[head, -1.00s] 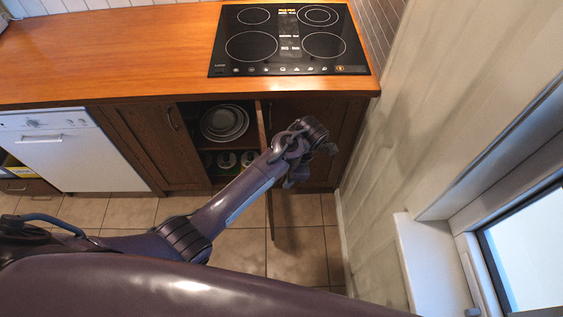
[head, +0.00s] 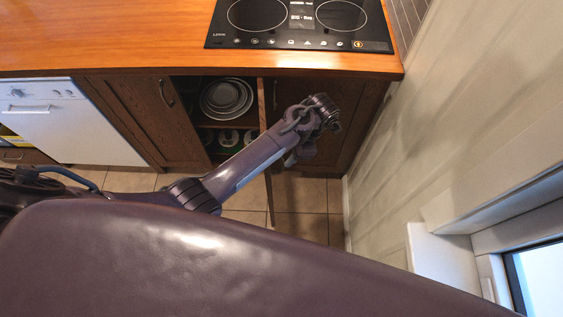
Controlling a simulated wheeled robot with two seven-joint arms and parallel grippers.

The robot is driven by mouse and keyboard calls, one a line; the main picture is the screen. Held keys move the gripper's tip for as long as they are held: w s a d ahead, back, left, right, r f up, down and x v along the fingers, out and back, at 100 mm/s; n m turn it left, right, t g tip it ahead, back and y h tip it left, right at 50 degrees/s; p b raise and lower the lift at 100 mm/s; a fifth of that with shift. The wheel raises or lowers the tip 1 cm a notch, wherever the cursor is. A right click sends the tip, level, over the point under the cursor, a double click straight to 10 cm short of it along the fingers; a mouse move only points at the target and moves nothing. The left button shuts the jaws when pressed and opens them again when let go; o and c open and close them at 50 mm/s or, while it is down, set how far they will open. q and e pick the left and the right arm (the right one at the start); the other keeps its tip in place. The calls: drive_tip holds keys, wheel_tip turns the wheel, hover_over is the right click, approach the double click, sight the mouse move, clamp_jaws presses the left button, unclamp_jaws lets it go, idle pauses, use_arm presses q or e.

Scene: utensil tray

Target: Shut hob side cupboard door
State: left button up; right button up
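The open cupboard door (head: 263,112) below the hob stands out from the cabinet, seen almost edge-on at the right side of its opening. Dishes (head: 227,98) show on the shelf inside. My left arm crosses in front of the door from the left, hiding its middle. My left gripper (head: 306,150) is to the right of the door's edge, in front of the closed right-hand cupboard door (head: 345,115). Its fingers are dark and partly hidden, so I cannot tell how far apart they are or whether they touch the door. My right gripper is out of view.
The black hob (head: 300,38) is set in the wooden worktop (head: 120,38). A closed brown door (head: 150,115) and a white dishwasher (head: 65,130) are to the left. A pale wall (head: 405,160) and window bound the right. Tiled floor (head: 300,195) shows below.

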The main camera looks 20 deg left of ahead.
use_arm(q)
drive_tip(key=x, duration=0.6)
drive_tip(key=shift+s+a, duration=0.1)
drive_tip(key=shift+s, duration=0.05)
clamp_jaws()
